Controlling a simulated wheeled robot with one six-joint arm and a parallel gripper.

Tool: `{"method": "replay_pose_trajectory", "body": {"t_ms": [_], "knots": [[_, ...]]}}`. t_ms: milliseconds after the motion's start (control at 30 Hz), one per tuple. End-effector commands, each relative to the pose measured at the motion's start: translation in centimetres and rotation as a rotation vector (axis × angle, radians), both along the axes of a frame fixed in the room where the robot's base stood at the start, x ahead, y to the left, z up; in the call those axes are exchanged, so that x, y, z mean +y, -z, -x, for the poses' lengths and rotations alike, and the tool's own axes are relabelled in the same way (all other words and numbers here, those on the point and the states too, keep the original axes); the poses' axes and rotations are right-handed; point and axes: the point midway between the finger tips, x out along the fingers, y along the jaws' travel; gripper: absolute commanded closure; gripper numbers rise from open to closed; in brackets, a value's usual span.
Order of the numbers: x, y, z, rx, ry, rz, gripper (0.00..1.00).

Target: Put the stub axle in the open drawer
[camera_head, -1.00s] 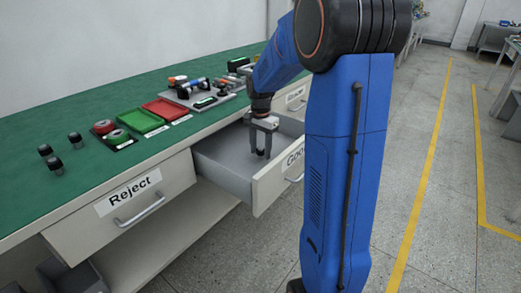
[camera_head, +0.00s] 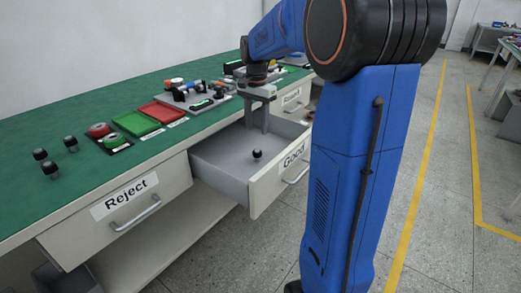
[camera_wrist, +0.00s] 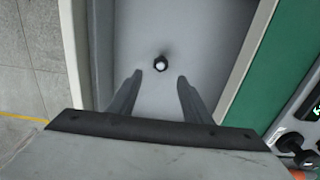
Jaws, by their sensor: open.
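The stub axle (camera_head: 257,155), a small dark piece with a round head, is inside the open drawer labelled Good (camera_head: 225,182). In the wrist view the stub axle (camera_wrist: 161,63) stands on the grey drawer floor, apart from the fingers. My gripper (camera_head: 256,122) is open and empty, above the drawer toward its back. In the wrist view the two fingers of my gripper (camera_wrist: 158,78) are spread, with the axle just beyond their tips.
The closed Reject drawer (camera_head: 115,210) is to the left. Several dark axles (camera_head: 45,163) stand on the green bench top (camera_head: 85,125). A green tray (camera_head: 136,123), a red tray (camera_head: 162,112) and a parts board lie further back.

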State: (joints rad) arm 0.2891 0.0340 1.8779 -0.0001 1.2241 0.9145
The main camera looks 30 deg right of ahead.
Motion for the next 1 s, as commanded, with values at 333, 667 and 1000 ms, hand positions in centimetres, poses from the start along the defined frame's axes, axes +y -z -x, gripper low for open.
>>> {"method": "replay_pose_trajectory", "body": {"t_ms": [333, 667, 1000], "knots": [[5.8, -2.2, 7.7, -0.099, -0.301, 0.039, 0.55], [10.7, -2.0, 16.5, -0.201, -0.639, 0.101, 0.55], [13.6, 0.2, 23.7, -0.284, -0.923, 0.17, 0.55]]}}
